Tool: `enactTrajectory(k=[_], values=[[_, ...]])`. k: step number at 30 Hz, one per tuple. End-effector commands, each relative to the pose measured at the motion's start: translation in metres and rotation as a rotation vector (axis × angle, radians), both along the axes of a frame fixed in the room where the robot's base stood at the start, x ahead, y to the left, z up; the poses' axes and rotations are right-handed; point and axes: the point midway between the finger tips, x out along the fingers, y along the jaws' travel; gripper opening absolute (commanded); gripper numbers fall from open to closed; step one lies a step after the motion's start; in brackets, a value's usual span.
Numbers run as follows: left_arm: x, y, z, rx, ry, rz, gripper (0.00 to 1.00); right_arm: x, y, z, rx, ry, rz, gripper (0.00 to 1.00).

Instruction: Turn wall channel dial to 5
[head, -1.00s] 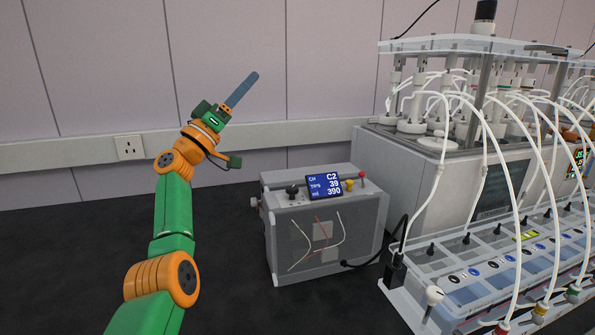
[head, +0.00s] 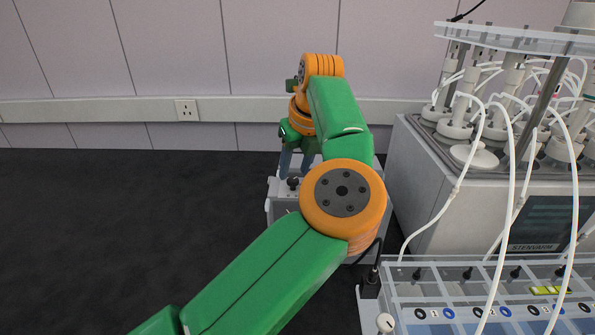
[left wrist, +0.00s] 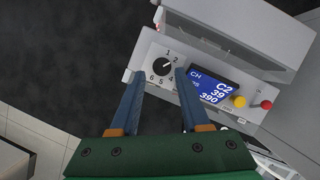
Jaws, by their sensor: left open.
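The channel dial (left wrist: 164,65) is a black round knob on a grey box, ringed by printed numbers. In the left wrist view its white mark seems to point toward 2. The blue display (left wrist: 208,88) beside it reads CH C2. My left gripper (left wrist: 159,74) is open, its two blue fingers pointing at the dial from either side, with the dial just beyond the tips. No contact can be made out. In the head view the left gripper (head: 297,164) hangs just above the dial (head: 293,183), and my arm hides the display. My right gripper is not in view.
The grey box (head: 283,206) stands on the dark floor. A reactor unit (head: 425,185) with white tubes and a switch panel (head: 430,285) stand close at right. The floor at left is clear.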

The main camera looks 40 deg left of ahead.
Motion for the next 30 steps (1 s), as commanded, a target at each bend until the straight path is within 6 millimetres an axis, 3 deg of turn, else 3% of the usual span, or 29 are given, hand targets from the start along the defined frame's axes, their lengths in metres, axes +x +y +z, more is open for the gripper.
enactTrajectory(k=[6, 13, 18, 30], values=[[0.004, 0.01, -0.025, 0.002, 0.0, -0.002, 0.46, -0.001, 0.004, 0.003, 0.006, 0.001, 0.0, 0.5], [0.004, 0.011, -0.026, 0.003, -0.002, -0.001, 0.46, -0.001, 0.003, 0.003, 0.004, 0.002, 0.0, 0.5], [0.004, 0.011, -0.026, 0.004, -0.002, -0.001, 0.0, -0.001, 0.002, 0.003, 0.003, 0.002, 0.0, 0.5], [0.004, 0.012, -0.029, 0.004, -0.003, -0.055, 0.0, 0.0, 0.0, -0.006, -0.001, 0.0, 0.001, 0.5]])
